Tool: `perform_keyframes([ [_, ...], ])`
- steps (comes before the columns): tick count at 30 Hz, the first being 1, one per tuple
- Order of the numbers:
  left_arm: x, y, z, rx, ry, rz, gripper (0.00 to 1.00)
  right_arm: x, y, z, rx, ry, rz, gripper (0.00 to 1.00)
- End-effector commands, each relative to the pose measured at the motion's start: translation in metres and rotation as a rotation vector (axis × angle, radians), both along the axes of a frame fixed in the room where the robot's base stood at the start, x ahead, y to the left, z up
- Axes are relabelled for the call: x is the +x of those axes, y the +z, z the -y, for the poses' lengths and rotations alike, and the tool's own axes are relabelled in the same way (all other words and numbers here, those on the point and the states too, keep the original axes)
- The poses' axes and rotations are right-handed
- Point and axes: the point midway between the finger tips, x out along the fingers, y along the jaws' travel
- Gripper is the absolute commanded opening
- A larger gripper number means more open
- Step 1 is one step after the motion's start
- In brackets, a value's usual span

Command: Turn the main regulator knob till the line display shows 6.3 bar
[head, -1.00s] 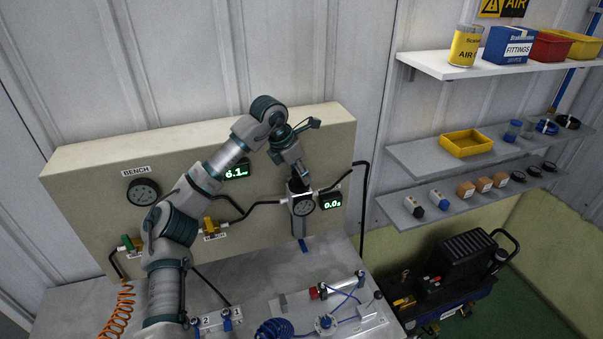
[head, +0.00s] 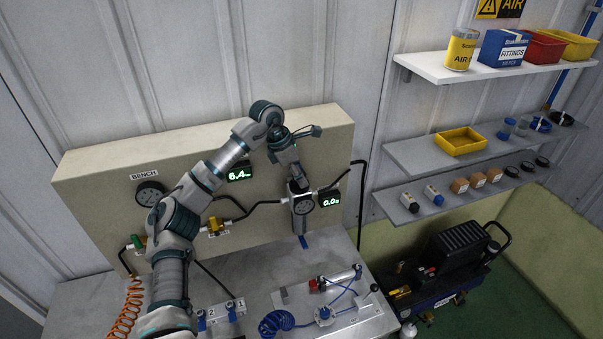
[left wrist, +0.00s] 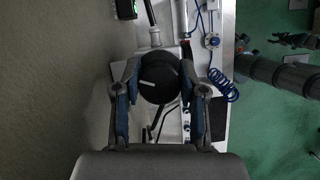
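The main regulator knob (left wrist: 160,85) is black with a white mark, in the middle of the left wrist view. My left gripper (left wrist: 160,78) has its two blue-padded fingers on either side of the knob, closed against it. In the head view my left gripper (head: 295,178) comes down on the regulator from above and hides the knob. A green-lit display (head: 239,174) on the panel, partly behind my arm, reads 6.4. A second display (head: 330,199), right of the regulator gauge (head: 304,206), reads 0.0.
The beige panel (head: 110,176) carries a gauge labelled BENCH (head: 150,193) and a yellow valve (head: 214,225). Below, the bench holds a plate (head: 362,323) with a cylinder and coiled blue hose (head: 276,323). Shelves (head: 415,155) with parts are at right; a compressor (head: 455,257) stands on the floor.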

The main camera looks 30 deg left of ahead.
Motion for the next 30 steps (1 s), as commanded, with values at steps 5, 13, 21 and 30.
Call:
perform_keyframes([
  [5, 0.000, -0.001, -0.001, 0.001, 0.003, -0.001, 0.66, 0.000, 0.000, 0.003, -0.003, -0.001, 0.000, 0.40],
  [13, 0.001, 0.003, -0.001, 0.001, 0.003, 0.001, 0.66, -0.002, 0.000, 0.001, -0.001, -0.001, -0.001, 0.40],
  [21, -0.011, 0.047, -0.015, 0.000, 0.004, 0.003, 0.66, -0.001, 0.000, 0.001, 0.001, -0.001, 0.001, 0.40],
  [30, -0.025, 0.098, -0.035, -0.003, 0.004, 0.000, 0.66, -0.001, 0.000, 0.000, 0.000, -0.001, 0.000, 0.40],
])
